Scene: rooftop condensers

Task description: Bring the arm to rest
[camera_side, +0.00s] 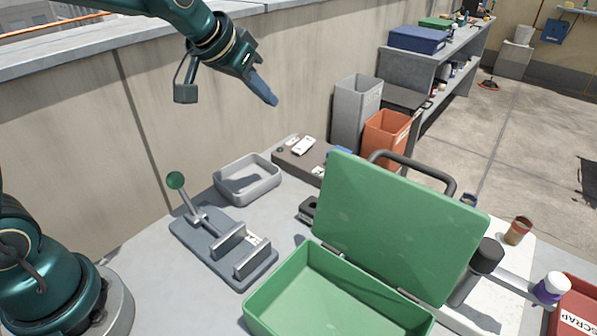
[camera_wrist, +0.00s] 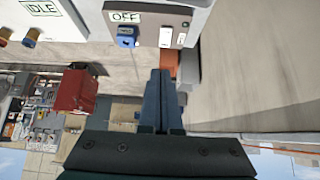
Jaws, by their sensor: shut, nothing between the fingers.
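My gripper (camera_side: 266,92) is raised high above the back of the table in the side view, in front of the parapet wall. Its blue-grey fingers are shut with nothing between them, and they point down to the right. In the wrist view the closed fingers (camera_wrist: 161,100) show in the middle. My gripper touches nothing. The grey tray (camera_side: 221,184) and the dark switch panel (camera_side: 297,158) lie on the table well below it. The panel also shows in the wrist view (camera_wrist: 147,22) with an "OFF" label.
An open green case (camera_side: 262,305) stands at the table's front, its lid (camera_side: 400,225) raised. A clamp fixture (camera_side: 205,252) with a green-knobbed lever stands left of it. Grey (camera_side: 355,110) and orange (camera_side: 386,133) bins stand behind. Air around my gripper is clear.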

